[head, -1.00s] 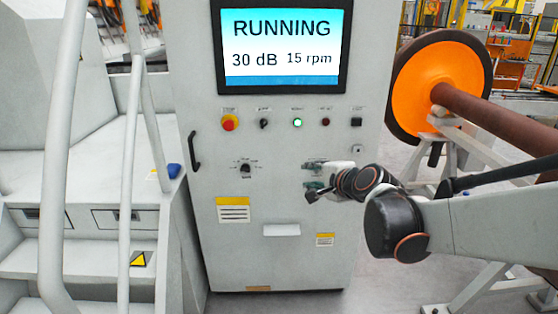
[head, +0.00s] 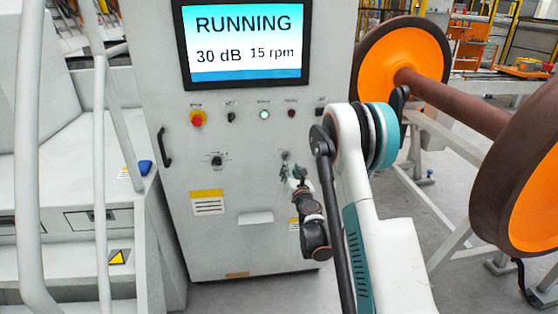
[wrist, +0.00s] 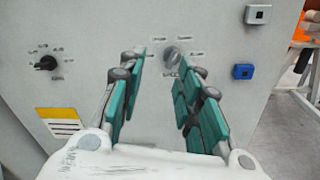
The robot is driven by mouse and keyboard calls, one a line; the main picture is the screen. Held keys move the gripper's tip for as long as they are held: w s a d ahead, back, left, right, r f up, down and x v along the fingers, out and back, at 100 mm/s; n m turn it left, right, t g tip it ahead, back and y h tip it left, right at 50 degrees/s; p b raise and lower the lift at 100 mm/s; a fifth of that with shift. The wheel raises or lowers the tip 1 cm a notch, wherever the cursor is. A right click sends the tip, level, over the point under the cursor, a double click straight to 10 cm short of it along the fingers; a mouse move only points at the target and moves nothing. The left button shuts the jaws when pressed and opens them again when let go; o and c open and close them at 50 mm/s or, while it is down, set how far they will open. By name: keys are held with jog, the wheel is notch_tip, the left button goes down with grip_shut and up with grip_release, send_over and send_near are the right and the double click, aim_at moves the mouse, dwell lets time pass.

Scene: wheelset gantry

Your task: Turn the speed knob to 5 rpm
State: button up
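The control cabinet's screen (head: 245,42) reads RUNNING, 30 dB and 15 rpm. Two dial knobs sit on the cabinet front: a black left knob (head: 217,161), also in the wrist view (wrist: 47,63), and a grey right knob (wrist: 172,55). Their labels are too small to read, so I cannot tell which is the speed knob. My gripper (wrist: 161,70) is open and empty, its teal fingers spread toward the right knob, which shows beyond the fingertips, apparently untouched. In the head view my gripper (head: 287,168) is small, in front of the right knob's area.
A red emergency button (head: 197,118), a lit green lamp (head: 264,115) and other small controls line the cabinet above the knobs. A door handle (head: 165,147) is at its left edge. Stairs with railings (head: 103,170) stand left. An orange wheelset (head: 400,65) is at right.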

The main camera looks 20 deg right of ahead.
aim_at(288, 159)
jog(key=w+d+f+m+b, duration=0.1)
jog(key=w, duration=0.3)
jog(key=w+d+f+m, duration=0.1)
jog(key=w+d, duration=0.1)
jog(key=w, duration=0.2)
jog(key=w+d+f+m+b, duration=0.1)
jog(key=w+d, duration=0.1)
jog(key=w, duration=0.3)
jog(key=shift+f+h+b, duration=0.3)
jog(key=shift+f+h, duration=0.1)
jog(key=shift+c, duration=0.6)
grip_shut()
